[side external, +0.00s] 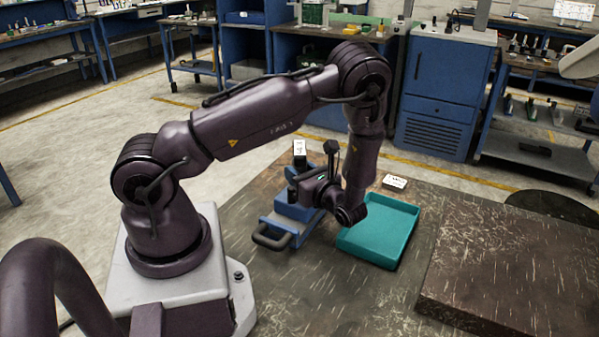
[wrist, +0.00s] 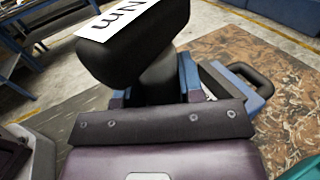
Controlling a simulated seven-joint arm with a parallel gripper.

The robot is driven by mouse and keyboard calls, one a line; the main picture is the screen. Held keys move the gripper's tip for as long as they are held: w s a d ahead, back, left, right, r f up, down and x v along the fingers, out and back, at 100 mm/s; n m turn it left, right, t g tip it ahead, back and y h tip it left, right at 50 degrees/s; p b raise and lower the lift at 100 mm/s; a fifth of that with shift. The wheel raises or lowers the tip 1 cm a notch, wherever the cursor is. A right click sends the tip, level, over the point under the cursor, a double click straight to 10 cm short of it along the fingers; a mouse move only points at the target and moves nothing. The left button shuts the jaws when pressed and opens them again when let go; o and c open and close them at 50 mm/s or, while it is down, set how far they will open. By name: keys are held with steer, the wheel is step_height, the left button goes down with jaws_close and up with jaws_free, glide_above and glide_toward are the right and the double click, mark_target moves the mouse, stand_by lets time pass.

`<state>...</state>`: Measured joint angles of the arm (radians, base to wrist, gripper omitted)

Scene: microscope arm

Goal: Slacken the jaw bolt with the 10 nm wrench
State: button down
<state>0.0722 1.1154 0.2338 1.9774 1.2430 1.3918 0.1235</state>
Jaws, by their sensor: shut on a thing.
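A black-headed wrench (side external: 299,160) with a white label stands upright above the blue vise. In the wrist view its black head (wrist: 140,45) sits on a thick stem, and the label reads "Nm"; its number is cut off. My gripper (side external: 297,184) lies roughly level, pointing left, and appears shut on the wrench's stem.
A teal tray (side external: 372,250) lies just right of the vise and looks empty. Another white label (side external: 395,181) is at the tray's far edge. A raised dark slab (side external: 515,275) covers the bench's right side. Bare bench (side external: 320,290) is in front of the vise.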

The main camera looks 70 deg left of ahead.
mark_target(300, 147)
steer(key=n+g+h, duration=0.1)
steer(key=n+g, duration=0.1)
steer(key=n+g+h, duration=0.1)
steer(key=g+h, duration=0.1)
steer(key=g, duration=0.1)
steer(key=shift+f+n, duration=0.1)
steer(key=shift+n, duration=0.3)
steer(key=shift+n+g+h, duration=1.1)
steer(key=shift+g, duration=0.1)
steer(key=shift+m+t+y, duration=0.5)
steer(key=shift+y, duration=0.1)
steer(key=shift+r, duration=3.15)
